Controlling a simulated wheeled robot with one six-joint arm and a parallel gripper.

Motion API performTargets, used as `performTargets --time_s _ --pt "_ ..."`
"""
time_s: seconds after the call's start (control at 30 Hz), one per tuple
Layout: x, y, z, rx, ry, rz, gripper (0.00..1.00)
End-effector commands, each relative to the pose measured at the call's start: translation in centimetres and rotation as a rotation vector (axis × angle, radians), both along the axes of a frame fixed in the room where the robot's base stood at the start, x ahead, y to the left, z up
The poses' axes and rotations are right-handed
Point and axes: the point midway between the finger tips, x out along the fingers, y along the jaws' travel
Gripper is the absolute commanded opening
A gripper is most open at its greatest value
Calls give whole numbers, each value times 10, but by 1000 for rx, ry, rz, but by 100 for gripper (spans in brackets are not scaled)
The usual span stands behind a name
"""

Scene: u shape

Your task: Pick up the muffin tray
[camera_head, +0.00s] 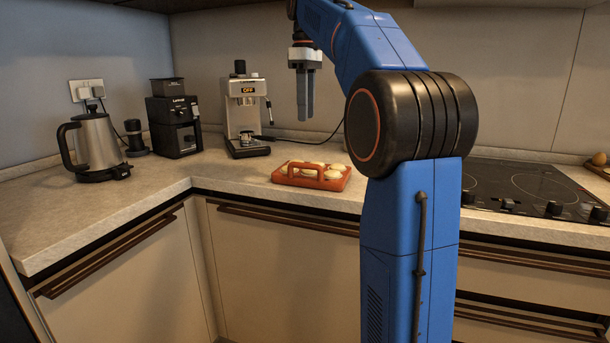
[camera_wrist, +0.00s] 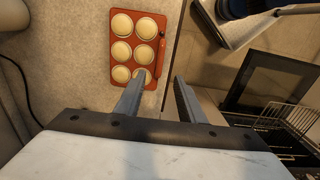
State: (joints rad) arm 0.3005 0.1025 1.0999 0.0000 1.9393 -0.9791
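The muffin tray (camera_head: 326,181) is a red-orange tray holding several pale round muffins.
A silver coffee machine (camera_head: 244,108), a black grinder (camera_head: 174,125) and a kettle (camera_head: 96,146) stand along the back wall. A hob (camera_head: 530,187) is on the right. The counter (camera_head: 225,170) left of the tray is clear.

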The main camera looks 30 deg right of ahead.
Motion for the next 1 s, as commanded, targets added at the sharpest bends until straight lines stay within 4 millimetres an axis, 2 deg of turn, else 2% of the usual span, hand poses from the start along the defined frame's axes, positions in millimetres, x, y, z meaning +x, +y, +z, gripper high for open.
performTargets --time_s 0.53,0.63,0.87,1.0 --pt "-1 1 -94 1 2 -2 36" --pt "-1 1 -105 1 2 -2 36" --pt "0 1 -117 0 1 -2 36" --pt "1 2 -134 0 3 -2 36"
